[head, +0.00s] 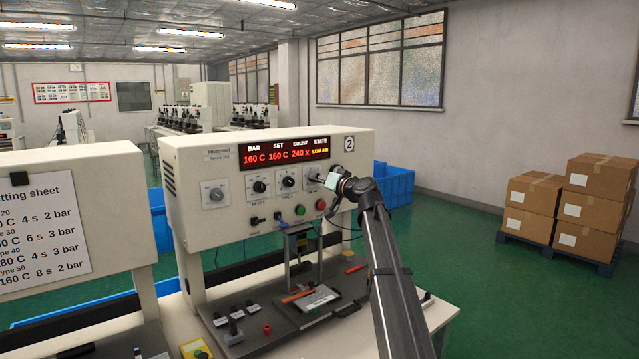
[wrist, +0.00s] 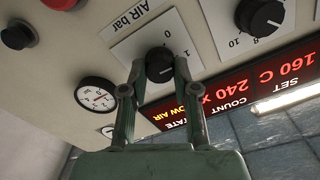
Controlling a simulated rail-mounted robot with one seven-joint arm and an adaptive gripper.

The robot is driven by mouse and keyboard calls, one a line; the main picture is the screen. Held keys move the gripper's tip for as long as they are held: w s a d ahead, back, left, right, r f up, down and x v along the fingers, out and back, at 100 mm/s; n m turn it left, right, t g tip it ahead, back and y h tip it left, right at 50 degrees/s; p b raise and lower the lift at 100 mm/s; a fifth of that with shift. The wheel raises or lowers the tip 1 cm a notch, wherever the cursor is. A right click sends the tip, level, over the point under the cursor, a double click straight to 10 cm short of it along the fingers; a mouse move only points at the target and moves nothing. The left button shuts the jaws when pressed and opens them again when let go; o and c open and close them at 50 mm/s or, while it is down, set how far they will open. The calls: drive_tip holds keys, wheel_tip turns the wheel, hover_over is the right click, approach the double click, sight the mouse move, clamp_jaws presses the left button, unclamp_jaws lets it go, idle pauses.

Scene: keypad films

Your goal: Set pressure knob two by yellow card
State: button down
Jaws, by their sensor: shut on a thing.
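The machine marked 2 (head: 250,150) stands in the middle of the head view. Its black pressure knob (wrist: 160,65) sits on a white plate labelled "AIR bar" in the wrist view. My gripper (wrist: 158,76) is shut on this knob, one finger on each side. The knob's mark seems to be near the 0, but is hard to read. I see no clear yellow card.
The red display (head: 285,153) shows "LOW AIR" in yellow under STATE. A setting sheet (head: 40,225) with bar values is on the left machine, partly cut off. A small yellow item (head: 196,348) is at the bottom. Other knobs (head: 260,187) are left of my gripper.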

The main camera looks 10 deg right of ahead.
drive_tip(key=shift+w+m+p, duration=0.1)
drive_tip(key=shift+m+p, duration=2.1)
drive_tip(key=shift+m, duration=4.9)
drive_tip(key=c, duration=0.9)
unclamp_jaws()
drive_tip(key=shift+o, duration=0.2)
drive_tip(key=shift+d+f, duration=0.1)
